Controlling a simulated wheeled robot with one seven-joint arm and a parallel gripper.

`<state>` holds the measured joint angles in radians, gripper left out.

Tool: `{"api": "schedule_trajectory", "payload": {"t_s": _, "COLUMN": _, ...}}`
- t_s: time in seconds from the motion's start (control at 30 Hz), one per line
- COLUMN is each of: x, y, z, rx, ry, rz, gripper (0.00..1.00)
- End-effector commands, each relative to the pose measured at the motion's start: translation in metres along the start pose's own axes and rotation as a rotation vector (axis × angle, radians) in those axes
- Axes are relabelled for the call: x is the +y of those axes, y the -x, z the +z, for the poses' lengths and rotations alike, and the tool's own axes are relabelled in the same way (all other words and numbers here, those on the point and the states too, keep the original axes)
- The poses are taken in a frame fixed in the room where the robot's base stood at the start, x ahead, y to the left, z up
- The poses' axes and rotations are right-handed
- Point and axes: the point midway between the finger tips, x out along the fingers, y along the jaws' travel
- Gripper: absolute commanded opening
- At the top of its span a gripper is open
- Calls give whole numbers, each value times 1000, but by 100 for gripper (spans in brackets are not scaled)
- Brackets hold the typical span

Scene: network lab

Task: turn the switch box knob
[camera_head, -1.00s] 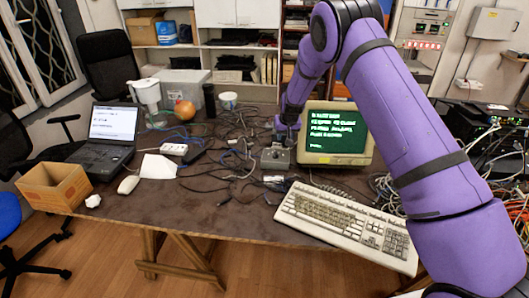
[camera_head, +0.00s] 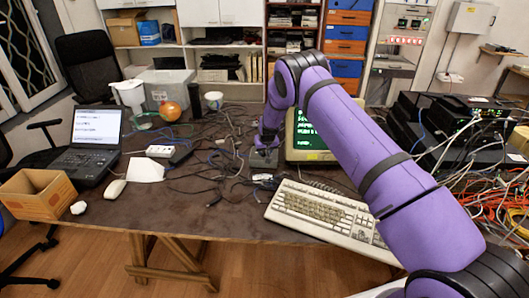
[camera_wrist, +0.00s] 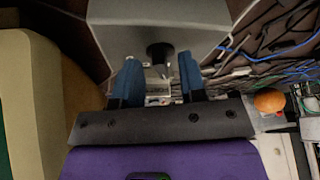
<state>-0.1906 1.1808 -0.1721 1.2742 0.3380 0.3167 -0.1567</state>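The switch box (camera_head: 263,178) is a small grey box on the dark table, left of the monitor, partly hidden by my gripper in the head view. In the wrist view its grey body (camera_wrist: 155,18) fills the top middle, with a short black knob (camera_wrist: 160,52) facing me. My gripper (camera_wrist: 158,64) has its two dark blue fingers apart, one on each side of the knob's line. The knob shows between the fingertips, with gaps on both sides; I cannot tell how deep it sits. In the head view my gripper (camera_head: 265,152) is just above the box.
A beige monitor (camera_head: 306,155) stands close on the right, partly behind my arm. A keyboard (camera_head: 325,214) lies in front of it. Loose cables (camera_head: 222,160) cover the table around the box. A laptop (camera_head: 97,130) and a cardboard box (camera_head: 38,192) are at the left.

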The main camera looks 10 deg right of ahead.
Motion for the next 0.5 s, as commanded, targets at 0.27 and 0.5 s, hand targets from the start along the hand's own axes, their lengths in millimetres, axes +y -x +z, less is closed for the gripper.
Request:
{"api": "schedule_trajectory", "payload": {"t_s": 0.27, "x": 0, "y": -8, "z": 0, "rx": 0, "ry": 0, "rz": 0, "gripper": 38}}
{"api": "schedule_trajectory", "payload": {"t_s": 0.5, "x": 0, "y": -7, "z": 0, "rx": 0, "ry": 0, "rz": 0, "gripper": 17}}
